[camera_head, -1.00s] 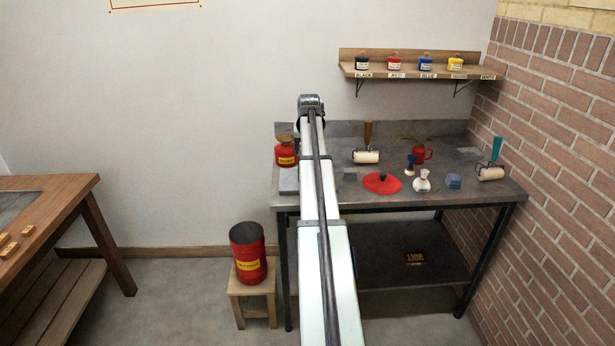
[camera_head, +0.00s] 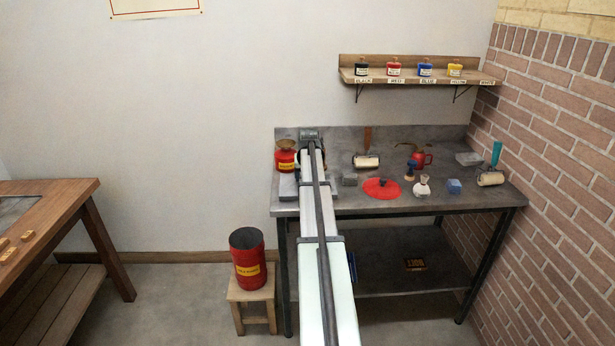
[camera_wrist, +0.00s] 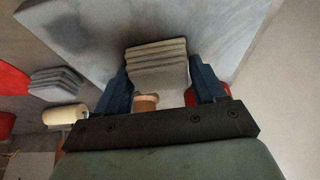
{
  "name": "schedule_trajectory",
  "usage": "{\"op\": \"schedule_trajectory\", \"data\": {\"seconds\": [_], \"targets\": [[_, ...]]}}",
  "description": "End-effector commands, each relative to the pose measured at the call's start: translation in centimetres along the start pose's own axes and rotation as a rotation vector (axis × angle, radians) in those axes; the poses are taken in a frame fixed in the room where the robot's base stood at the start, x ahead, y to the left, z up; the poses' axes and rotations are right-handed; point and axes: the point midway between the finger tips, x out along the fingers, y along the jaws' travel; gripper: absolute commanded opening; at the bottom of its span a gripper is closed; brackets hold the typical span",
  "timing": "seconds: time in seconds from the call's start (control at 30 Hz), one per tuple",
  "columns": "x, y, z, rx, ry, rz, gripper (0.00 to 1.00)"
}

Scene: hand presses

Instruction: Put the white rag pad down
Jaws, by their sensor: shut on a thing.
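In the wrist view the blue fingers of my gripper (camera_wrist: 161,68) are shut on the white rag pad (camera_wrist: 157,53), a pale, layered block. The pad is just over a flat grey slab (camera_wrist: 210,25), with a dark shadow beside it; I cannot tell whether it touches. In the head view my arm reaches to the left end of the metal bench (camera_head: 450,203), and the fingers and held pad are hidden. The slab shows at the arm's left (camera_head: 287,188).
The red can (camera_head: 285,161) stands close behind the slab. A grey layered pad (camera_head: 349,180), a red disc (camera_head: 381,188) and a roller (camera_head: 366,161) lie to the right. A red bucket (camera_head: 249,265) stands on a stool below the bench's left end.

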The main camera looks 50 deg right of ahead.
Motion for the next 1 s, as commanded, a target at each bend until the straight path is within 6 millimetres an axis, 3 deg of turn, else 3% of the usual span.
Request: {"op": "schedule_trajectory", "data": {"seconds": [0.2,0.23,0.5,0.8,1.0], "targets": [[0.2,0.0,0.1,0.000,0.000,0.000,0.45],[0.3,0.0,0.1,0.000,0.000,0.000,0.71],[0.2,0.0,0.1,0.000,0.000,0.000,0.95],[0.0,0.0,0.0,0.000,0.000,0.000,0.95],[-2.2,0.0,0.0,0.000,0.002,0.000,0.95]]}}
